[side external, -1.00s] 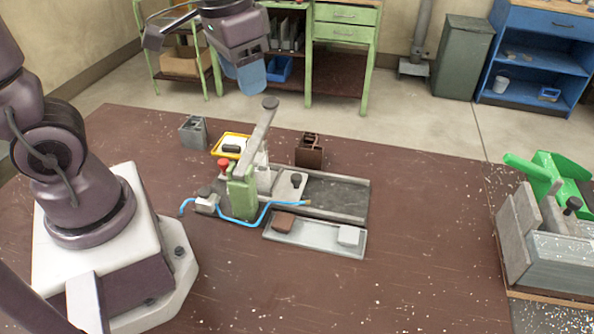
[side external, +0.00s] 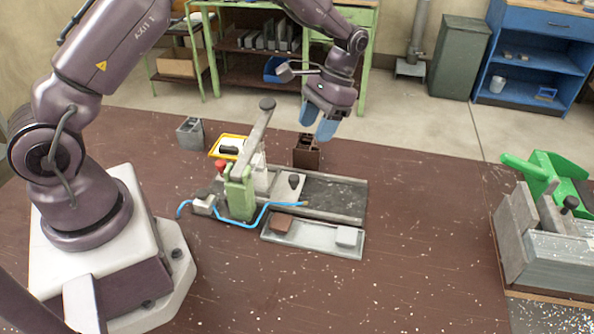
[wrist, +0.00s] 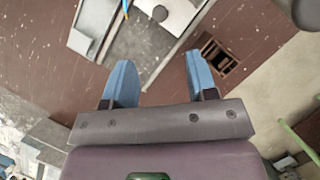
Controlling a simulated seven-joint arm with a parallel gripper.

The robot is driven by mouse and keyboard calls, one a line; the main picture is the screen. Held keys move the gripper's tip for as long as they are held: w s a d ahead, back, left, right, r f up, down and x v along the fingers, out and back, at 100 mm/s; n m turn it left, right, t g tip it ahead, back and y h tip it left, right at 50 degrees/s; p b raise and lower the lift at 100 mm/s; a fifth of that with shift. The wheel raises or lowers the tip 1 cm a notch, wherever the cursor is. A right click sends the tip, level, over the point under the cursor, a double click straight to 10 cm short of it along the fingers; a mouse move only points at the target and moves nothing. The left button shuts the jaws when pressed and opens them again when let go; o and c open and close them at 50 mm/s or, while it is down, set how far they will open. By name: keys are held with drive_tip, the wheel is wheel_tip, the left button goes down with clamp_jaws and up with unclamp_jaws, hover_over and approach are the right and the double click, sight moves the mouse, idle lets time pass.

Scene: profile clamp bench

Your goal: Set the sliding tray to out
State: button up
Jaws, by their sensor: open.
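A pale plate with a black knob (side external: 289,187) sits in the left part of a long grey bed (side external: 338,194), beside the green clamp (side external: 239,195). The dark right part of the bed is bare. I take this plate as the sliding tray; I cannot be sure. In the wrist view the plate and knob (wrist: 161,12) show at the top edge, partly cut off. My gripper (side external: 317,126) points down with blue fingers, open and empty, above and behind the bed near the brown hollow block (side external: 307,152). In the wrist view the fingers (wrist: 158,72) are apart with nothing between them.
A shallow light tray (side external: 313,241) with a brown and a pale block lies in front of the bed. A blue hose (side external: 262,212) runs before the clamp. The clamp's lever (side external: 254,125) stands up. A yellow tray (side external: 231,142) is behind.

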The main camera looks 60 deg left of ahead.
sight(295, 177)
drive_tip(key=x, duration=1.1)
drive_tip(key=shift+s+f, duration=0.1)
drive_tip(key=shift+f, duration=0.25)
